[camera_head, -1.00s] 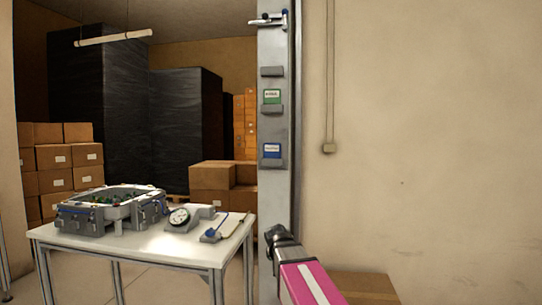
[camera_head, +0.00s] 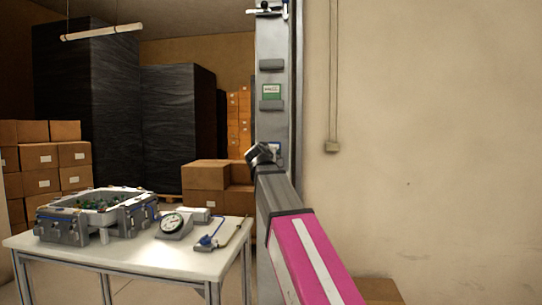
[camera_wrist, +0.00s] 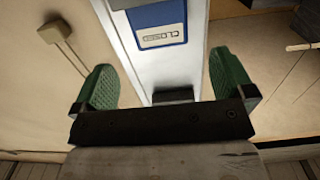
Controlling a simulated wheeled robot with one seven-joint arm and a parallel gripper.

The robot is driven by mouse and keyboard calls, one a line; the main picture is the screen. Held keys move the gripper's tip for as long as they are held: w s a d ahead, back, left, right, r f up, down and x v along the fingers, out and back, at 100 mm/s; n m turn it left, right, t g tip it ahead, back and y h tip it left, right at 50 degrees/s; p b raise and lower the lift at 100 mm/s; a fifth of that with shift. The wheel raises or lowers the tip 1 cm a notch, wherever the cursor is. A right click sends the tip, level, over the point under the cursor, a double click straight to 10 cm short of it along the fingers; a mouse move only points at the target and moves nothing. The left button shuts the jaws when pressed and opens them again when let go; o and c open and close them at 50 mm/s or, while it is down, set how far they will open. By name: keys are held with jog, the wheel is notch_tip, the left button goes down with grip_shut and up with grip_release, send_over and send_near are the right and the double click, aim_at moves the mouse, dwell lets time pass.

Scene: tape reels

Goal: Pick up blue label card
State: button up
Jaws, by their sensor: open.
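The blue label card (camera_wrist: 158,14) is at the top of the wrist view, with a white patch reading "CLOSED". It is on a pale grey post (camera_wrist: 186,68), above a dark holder ledge (camera_wrist: 172,96). In the head view my arm hides most of the card. My gripper (camera_wrist: 162,60) is open and empty. Its two green fingers stand to either side of the post, below the card in the picture, and the card is not between the pads. In the head view my gripper (camera_head: 261,154) is in front of the post at the card's height.
A green card (camera_head: 271,92) sits in a holder higher on the post, with an empty ledge (camera_head: 271,65) above it. A white table (camera_head: 130,262) with a grey tray (camera_head: 75,222) and a dial gauge (camera_head: 173,224) is at left. A bare wall (camera_head: 430,130) is at right.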

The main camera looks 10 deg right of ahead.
jog(key=x, duration=1)
jog(key=shift+w+d, duration=0.25)
jog(key=shift+w, duration=0.05)
jog(key=c, duration=0.6)
